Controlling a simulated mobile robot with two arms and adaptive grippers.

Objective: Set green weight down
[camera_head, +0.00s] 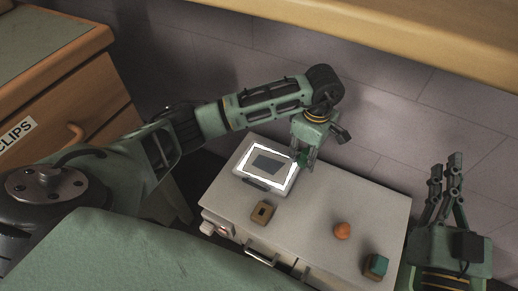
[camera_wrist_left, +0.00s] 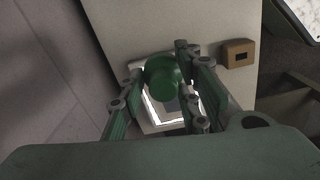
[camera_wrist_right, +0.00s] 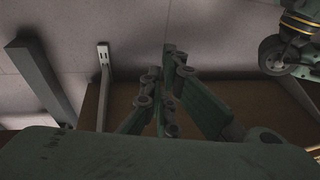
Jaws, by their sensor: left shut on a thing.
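The green weight (camera_wrist_left: 163,76) is a round green piece between the fingers of my left gripper (camera_wrist_left: 155,85) in the left wrist view. In the head view the weight (camera_head: 302,158) is a small green spot at the fingertips of my left gripper (camera_head: 308,158), by the right edge of a white-framed device with a grey centre (camera_head: 266,163). The left gripper is shut on the weight. I cannot tell whether the weight touches the device. My right gripper (camera_head: 447,172) is off the right side of the white cabinet and empty; its fingertips look close together in the right wrist view (camera_wrist_right: 160,70).
On the white cabinet top (camera_head: 310,215) are a tan block with a dark hole (camera_head: 263,212), an orange ball-like piece (camera_head: 342,231) and a green-and-brown cube (camera_head: 376,266). The cabinet's middle is clear. A wooden drawer unit labelled CLIPS (camera_head: 60,110) stands at left.

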